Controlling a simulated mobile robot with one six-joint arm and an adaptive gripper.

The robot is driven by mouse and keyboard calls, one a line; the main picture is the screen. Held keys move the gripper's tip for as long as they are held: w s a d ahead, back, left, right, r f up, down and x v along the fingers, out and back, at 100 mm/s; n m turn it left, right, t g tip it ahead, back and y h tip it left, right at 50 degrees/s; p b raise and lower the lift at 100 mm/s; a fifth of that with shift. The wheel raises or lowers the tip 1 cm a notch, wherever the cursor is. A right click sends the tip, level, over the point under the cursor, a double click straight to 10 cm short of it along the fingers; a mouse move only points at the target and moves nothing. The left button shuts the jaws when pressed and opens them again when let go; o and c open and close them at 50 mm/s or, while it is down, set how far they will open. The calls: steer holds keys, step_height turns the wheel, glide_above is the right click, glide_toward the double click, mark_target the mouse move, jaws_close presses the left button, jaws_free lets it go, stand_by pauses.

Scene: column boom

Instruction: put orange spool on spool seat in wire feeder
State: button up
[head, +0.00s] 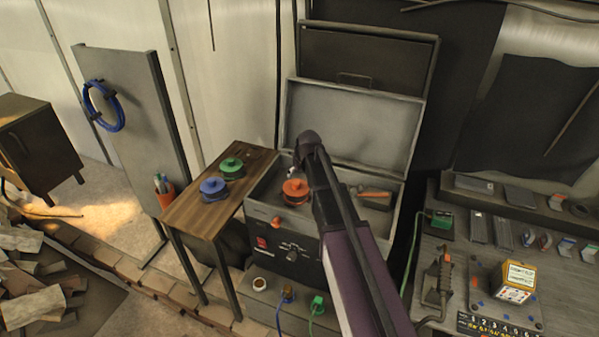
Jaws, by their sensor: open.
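The orange spool (295,189) is inside the open box of the wire feeder (262,215), at the left of its compartment. It looks upright. The spool seat is not visible, so I cannot tell how the spool rests on it. My gripper (292,173) is open, just above and behind the orange spool, at the end of my arm reaching in from the lower right. My arm's end partly hides the fingers, and I cannot tell whether they touch the spool.
A wooden side table (205,215) at left holds a green spool (231,168) and a blue spool (213,189). The feeder's lid (350,120) stands open behind. An orange-handled part (374,194) lies in the box's right side. A cluttered workbench (490,250) is at right.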

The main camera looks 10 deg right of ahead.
steer(key=shift+p+v, duration=1.65)
steer(key=shift+v, duration=0.45)
steer(key=s+f+m+g, duration=0.1)
steer(key=s+g, duration=0.3)
steer(key=s, duration=2.1)
steer(key=shift+s+a+f+m+g+h, duration=0.2)
steer(key=shift+s+m+g+h, duration=0.15)
steer(key=shift+m, duration=0.25)
steer(key=shift+w, duration=0.1)
step_height(320, 180, down, 5)
steer(key=b, duration=0.4)
steer(key=shift+r+b, duration=0.1)
steer(key=shift+b, duration=0.3)
steer(key=shift+c, duration=0.2)
